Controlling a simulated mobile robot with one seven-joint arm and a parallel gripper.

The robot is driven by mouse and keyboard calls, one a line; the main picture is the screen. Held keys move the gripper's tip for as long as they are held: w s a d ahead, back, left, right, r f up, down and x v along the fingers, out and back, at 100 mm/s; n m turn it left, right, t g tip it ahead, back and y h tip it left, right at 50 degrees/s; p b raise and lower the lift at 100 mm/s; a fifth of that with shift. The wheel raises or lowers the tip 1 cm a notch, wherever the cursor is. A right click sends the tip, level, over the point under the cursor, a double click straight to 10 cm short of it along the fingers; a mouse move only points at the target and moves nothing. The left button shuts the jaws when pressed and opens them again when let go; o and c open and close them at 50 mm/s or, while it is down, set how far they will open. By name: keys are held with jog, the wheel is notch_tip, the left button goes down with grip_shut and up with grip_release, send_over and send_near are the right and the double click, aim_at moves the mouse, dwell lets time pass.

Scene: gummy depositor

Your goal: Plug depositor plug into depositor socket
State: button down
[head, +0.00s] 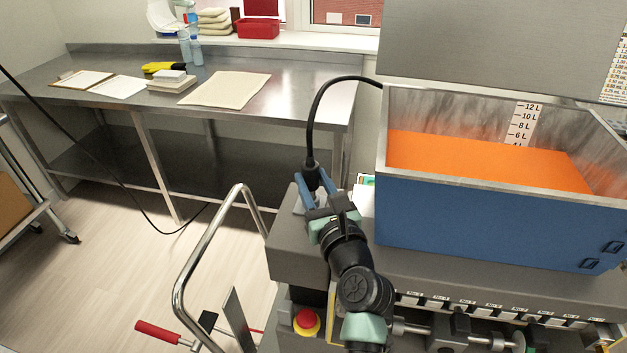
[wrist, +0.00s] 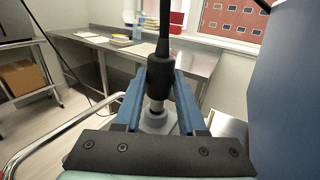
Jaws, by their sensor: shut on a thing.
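The depositor plug (wrist: 161,72) is a black plug on a thick black cable, held upright between the two blue fingers of my gripper (wrist: 160,85). In the head view, the plug (head: 311,174) is above the left end of the depositor's grey top, with my gripper (head: 315,190) shut on it. A pale metal tip shows below the plug's black body in the wrist view. Under it is a light grey raised fitting, which looks like the depositor socket (wrist: 158,124). The plug is lined up closely over it; I cannot tell how far the tip is inside.
The blue hopper (head: 480,222) with orange filling stands right of my gripper. The cable (head: 318,105) arches up behind it. A curved metal handrail (head: 205,235) and a red emergency button (head: 307,320) are nearby. A steel table (head: 300,98) stands behind.

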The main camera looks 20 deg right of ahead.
jog(key=shift+f+b, duration=0.65)
jog(key=shift+f, duration=0.5)
jog(key=shift+r, duration=0.1)
jog(key=shift+c, duration=2)
grip_release()
jog(key=s, duration=0.8)
jog(key=s+a, duration=0.1)
jog(key=s, duration=0.4)
